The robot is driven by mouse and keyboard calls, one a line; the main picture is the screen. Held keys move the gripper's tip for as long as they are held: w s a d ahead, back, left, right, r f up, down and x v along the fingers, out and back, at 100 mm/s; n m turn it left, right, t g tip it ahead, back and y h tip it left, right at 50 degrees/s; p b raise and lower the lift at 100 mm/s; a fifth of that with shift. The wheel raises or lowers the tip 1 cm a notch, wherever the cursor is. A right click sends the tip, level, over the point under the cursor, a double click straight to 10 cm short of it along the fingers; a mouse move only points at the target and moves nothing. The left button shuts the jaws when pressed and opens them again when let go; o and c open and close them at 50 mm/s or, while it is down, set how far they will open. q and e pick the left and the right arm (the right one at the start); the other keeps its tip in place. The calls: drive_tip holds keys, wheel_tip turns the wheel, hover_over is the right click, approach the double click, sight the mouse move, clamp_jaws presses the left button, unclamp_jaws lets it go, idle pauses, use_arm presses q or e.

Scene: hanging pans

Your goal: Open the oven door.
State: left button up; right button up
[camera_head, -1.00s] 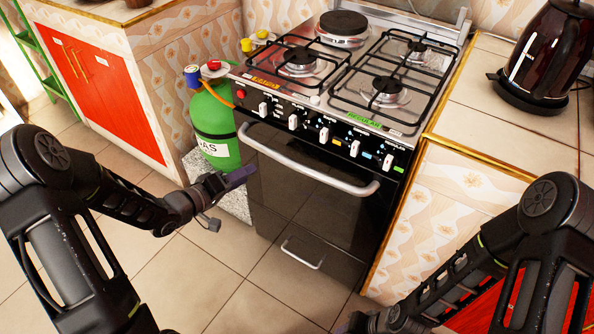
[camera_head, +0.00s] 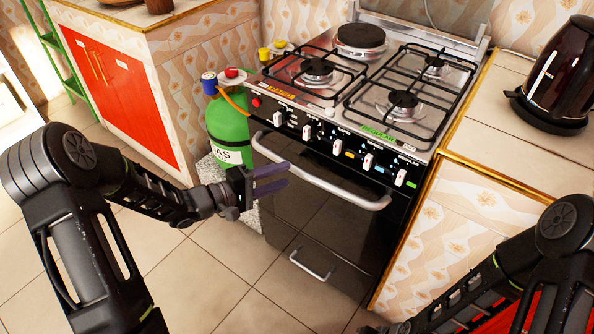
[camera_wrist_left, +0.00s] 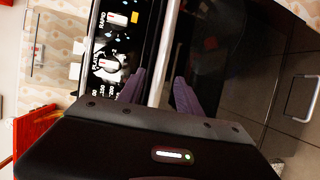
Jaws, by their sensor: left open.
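The oven door (camera_head: 320,215) is dark and glossy, and it is shut in the front of the stove. Its silver bar handle (camera_head: 330,185) runs across the top of the door. My left gripper (camera_head: 272,179) is open at the left part of the door front, close to the handle. In the left wrist view the handle (camera_wrist_left: 164,60) runs between the two purple fingers (camera_wrist_left: 158,88) of that gripper, and the fingers are not closed on it. My right arm comes in at the lower right of the head view; its gripper is not clearly visible.
A green gas bottle (camera_head: 228,130) stands left of the stove. Control knobs (camera_head: 337,143) line the panel above the handle. A lower drawer handle (camera_head: 311,264) is below the door. A tiled counter (camera_head: 490,130) with a dark kettle (camera_head: 558,80) adjoins on the right.

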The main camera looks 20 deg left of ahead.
sight(294, 172)
use_arm(q)
drive_tip(key=x, duration=0.5)
drive_tip(key=shift+w+d+b, duration=0.15)
drive_tip(key=shift+d+b, duration=0.05)
drive_tip(key=shift+b, duration=0.15)
clamp_jaws()
idle(1.1)
